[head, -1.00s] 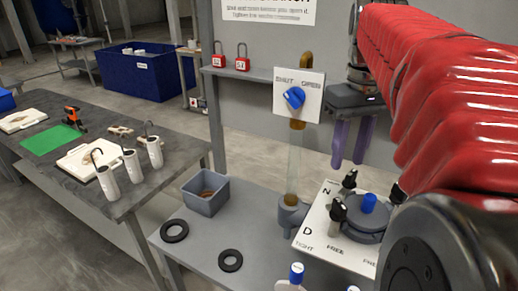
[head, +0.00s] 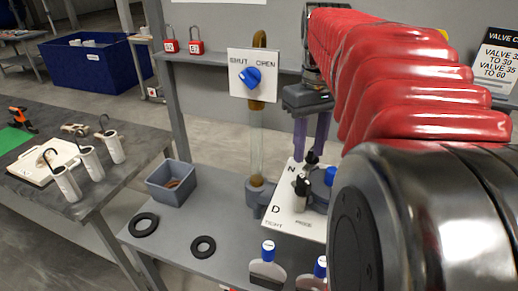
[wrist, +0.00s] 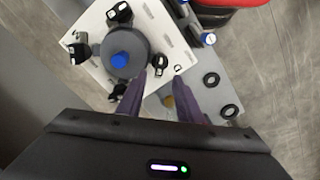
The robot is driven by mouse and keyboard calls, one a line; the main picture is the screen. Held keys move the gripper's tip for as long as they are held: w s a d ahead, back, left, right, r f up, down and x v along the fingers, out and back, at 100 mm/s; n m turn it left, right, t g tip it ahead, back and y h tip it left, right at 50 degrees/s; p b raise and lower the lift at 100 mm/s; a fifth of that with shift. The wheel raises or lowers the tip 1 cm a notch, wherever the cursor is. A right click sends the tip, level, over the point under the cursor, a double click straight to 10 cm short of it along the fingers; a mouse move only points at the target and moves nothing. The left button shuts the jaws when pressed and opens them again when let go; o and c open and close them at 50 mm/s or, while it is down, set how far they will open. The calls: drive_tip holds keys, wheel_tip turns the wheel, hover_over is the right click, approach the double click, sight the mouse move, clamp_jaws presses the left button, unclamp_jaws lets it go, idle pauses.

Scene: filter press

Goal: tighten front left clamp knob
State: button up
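A round grey filter housing with a blue centre cap (wrist: 120,58) sits on a white plate (wrist: 172,25), with several black clamp knobs around it. The knob nearest the D mark (wrist: 160,62), apparently the front left one, stands upright in the head view (head: 302,187). My gripper (wrist: 159,80) has two purple fingers spread apart with nothing between them. In the wrist view this knob shows just beyond the gap between the fingertips. My arm hides the plate's right part.
A SHUT/OPEN valve panel with a blue handle (head: 250,77) stands left of my gripper. A grey bin (head: 172,182), black rings (head: 203,247) and blue-capped bottles (head: 267,266) are on the bench. Red padlocks (head: 195,41) are on the shelf behind.

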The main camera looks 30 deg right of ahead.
sight(305, 179)
wheel_tip(305, 179, down, 8)
drive_tip(key=shift+f, duration=0.25)
drive_tip(key=shift+c, duration=0.5)
clamp_jaws()
drive_tip(key=shift+a, duration=0.15)
